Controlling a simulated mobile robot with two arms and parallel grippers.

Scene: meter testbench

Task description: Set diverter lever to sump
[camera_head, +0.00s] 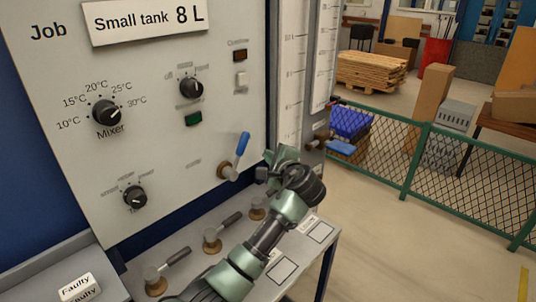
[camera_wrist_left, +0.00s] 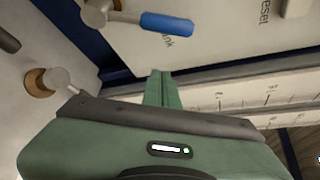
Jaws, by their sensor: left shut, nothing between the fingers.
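A lever with a blue handle (camera_head: 241,145) is mounted on a brass fitting low on the right side of the white panel. Its handle points up and slightly right. The blue handle also shows at the top of the left wrist view (camera_wrist_left: 166,23), beside a partly hidden label ending in "nk". A second blue-handled lever (camera_head: 340,147) sits farther right by the gauge column; I cannot read which is labelled diverter. My left gripper (camera_head: 270,157) is shut and empty, just right of the panel lever and apart from it. Its closed fingers show in the left wrist view (camera_wrist_left: 158,88).
Several grey-handled valves (camera_head: 212,239) stand on the bench below the panel. Panel knobs include the Mixer knob (camera_head: 106,113). A tall gauge column (camera_head: 321,60) rises right behind the gripper. A green mesh fence (camera_head: 420,160) stands beyond; the floor before it is clear.

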